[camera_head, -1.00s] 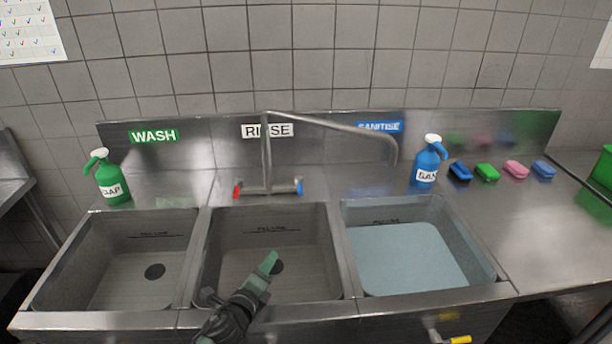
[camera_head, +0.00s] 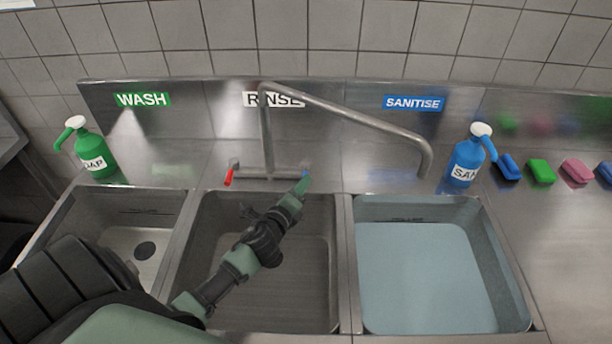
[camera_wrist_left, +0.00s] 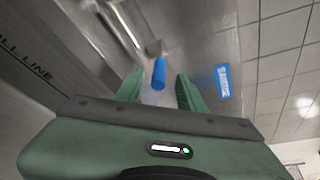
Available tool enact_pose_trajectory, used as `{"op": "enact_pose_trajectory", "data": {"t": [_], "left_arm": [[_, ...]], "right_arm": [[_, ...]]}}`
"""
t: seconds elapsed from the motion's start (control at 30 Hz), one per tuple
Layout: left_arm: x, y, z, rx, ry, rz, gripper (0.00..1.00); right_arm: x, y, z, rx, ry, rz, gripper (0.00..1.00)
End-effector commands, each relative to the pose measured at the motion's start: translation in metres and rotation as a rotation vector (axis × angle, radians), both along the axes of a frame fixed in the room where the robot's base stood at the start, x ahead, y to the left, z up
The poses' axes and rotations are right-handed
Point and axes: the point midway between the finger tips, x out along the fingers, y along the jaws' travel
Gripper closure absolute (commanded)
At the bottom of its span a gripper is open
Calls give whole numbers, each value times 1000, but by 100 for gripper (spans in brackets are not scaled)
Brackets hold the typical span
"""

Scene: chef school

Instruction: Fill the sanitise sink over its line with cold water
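The sanitise sink (camera_head: 521,311) is the right basin and holds pale blue water (camera_head: 425,280). The water's back edge is close to a faint line mark; I cannot tell whether it is over it. The tap spout (camera_head: 427,160) points over the back of this sink, with no stream visible. My left gripper (camera_head: 302,186) reaches over the rinse sink to the blue tap handle (camera_head: 306,173). In the left wrist view the fingers are open, with the blue handle (camera_wrist_left: 160,73) between or just beyond their tips; contact is unclear. My right gripper is out of view.
The red tap handle (camera_head: 228,177) is left of the blue one. The rinse sink (camera_head: 225,215) and wash sink (camera_head: 112,230) look empty of water. A green soap bottle (camera_head: 92,155), blue SAN bottle (camera_head: 466,165) and several sponges (camera_head: 540,171) stand on the back ledge.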

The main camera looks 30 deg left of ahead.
Motion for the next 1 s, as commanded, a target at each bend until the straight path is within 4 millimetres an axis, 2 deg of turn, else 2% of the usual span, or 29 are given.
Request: {"op": "enact_pose_trajectory", "data": {"t": [0.1,0.23,0.4,0.6,0.63,0.73,0.77,1.0], "left_arm": [[20,4,-2,-3,-1,1,61],[34,8,-6,-1,-1,2,61],[40,9,-9,-1,0,0,61],[40,9,-9,0,1,1,61],[40,9,-9,-1,1,1,67],[40,9,-9,-1,1,1,95],[40,9,-9,-1,0,0,100],[40,9,-9,-1,1,1,100]], "right_arm": [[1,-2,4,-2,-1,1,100],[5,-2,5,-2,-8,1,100],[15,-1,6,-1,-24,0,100],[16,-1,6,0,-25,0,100],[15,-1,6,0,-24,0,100],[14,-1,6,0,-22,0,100],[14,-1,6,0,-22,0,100],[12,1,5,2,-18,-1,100]]}}
